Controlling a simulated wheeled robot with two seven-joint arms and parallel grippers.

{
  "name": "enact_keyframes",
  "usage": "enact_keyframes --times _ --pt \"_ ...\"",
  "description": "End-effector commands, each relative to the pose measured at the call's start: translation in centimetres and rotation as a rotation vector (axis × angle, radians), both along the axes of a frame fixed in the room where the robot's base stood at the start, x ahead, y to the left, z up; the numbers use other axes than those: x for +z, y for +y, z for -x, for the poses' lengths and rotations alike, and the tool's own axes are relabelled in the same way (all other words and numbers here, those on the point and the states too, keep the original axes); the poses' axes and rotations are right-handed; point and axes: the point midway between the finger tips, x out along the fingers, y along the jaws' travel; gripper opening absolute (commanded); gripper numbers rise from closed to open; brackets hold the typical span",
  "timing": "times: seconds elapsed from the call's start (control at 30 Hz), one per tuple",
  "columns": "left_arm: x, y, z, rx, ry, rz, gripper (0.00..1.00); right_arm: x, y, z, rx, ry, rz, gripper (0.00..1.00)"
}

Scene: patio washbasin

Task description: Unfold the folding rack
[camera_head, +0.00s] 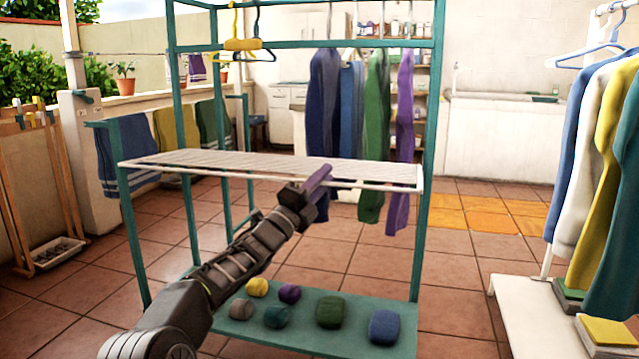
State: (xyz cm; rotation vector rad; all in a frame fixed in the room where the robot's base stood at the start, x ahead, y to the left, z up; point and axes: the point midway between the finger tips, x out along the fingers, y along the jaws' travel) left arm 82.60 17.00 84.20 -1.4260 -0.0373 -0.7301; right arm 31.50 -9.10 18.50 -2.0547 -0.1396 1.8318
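The folding rack appears as a teal upright frame (427,130) with a white slatted panel (250,165). The panel lies nearly level across the frame at mid height. A short purple bar (319,178) slants at the panel's front edge. My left gripper (306,192) is at the lower end of this bar, just below and in front of the panel edge. Its fingers overlap the bar, and I cannot tell whether they are closed on it. My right gripper is not in view.
Several rolled cloths (329,312) lie on the teal bottom shelf (300,337). A white clothes rail (600,130) with garments stands at right, and a wooden stand (20,190) at left. Tiled floor between is clear.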

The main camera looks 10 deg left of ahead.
Motion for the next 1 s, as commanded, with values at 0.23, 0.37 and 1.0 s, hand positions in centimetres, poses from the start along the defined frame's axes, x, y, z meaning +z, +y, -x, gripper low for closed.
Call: enact_keyframes --times 0.23,0.37,1.0 --pt "-0.5 0.8 1.3 0.000 -0.002 0.001 0.18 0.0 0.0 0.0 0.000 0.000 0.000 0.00" --pt "-1.1 1.7 2.7 0.003 -0.003 0.002 0.18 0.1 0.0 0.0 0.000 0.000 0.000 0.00" --pt "-3.3 3.5 6.2 0.001 -0.004 0.000 0.18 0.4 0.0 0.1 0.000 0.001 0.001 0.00"
